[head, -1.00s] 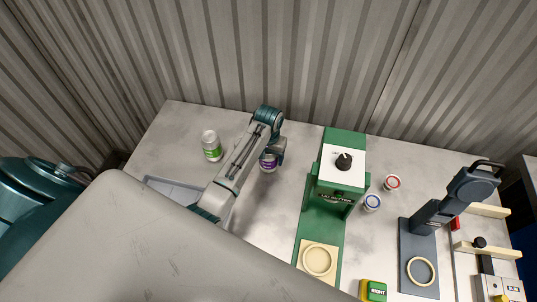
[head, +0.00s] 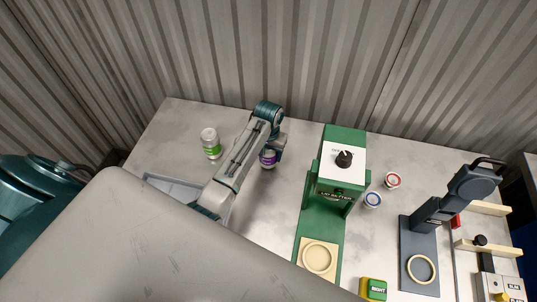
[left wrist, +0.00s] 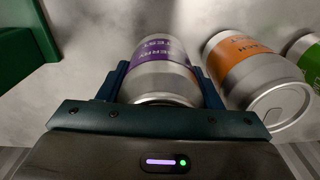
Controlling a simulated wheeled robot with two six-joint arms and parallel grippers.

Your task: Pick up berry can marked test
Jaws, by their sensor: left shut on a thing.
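The berry can (head: 268,159), silver with a purple label, is in my left gripper (head: 277,150) in the head view, left of the green machine. In the left wrist view the berry can (left wrist: 162,70) sits between the two fingers, its label reading BERRY and TEST. My left gripper (left wrist: 160,85) is shut on it. I cannot tell whether its base is clear of the table. My right gripper is not in view.
An orange-labelled can (left wrist: 245,70) stands close to the right in the left wrist view. A green-labelled can (head: 210,143) stands left of my arm. A green machine (head: 323,215), two small tins and a dark press (head: 445,210) stand to the right. A grey tray (head: 165,186) lies partly under my arm.

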